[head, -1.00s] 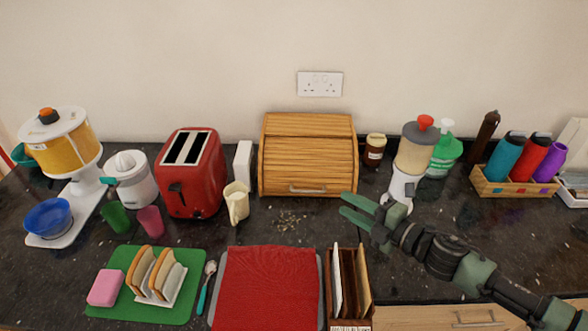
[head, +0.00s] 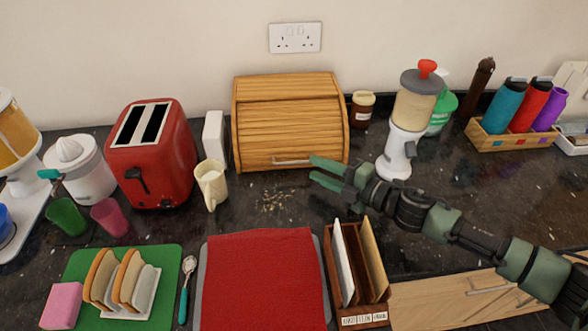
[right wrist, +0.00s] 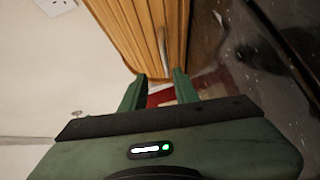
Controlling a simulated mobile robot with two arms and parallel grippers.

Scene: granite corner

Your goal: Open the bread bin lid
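The wooden bread bin (head: 285,95) stands against the wall on the dark counter, its slatted roll lid (head: 290,130) closed. A pale metal handle (head: 292,161) runs along the lid's lower edge. My right gripper (head: 312,170) is open and empty at the handle's right end, its fingers pointing left; I cannot tell whether it touches. In the right wrist view the two green fingers (right wrist: 160,85) are apart, with the slatted bin (right wrist: 140,25) and its handle (right wrist: 163,47) ahead of them. My left gripper is not in view.
A cream jug (head: 211,185), a white box and a red toaster (head: 150,155) stand left of the bin. A jar (head: 362,109) and a blender (head: 405,130) stand to its right. A file rack (head: 357,265) and a red cloth (head: 263,275) lie in front.

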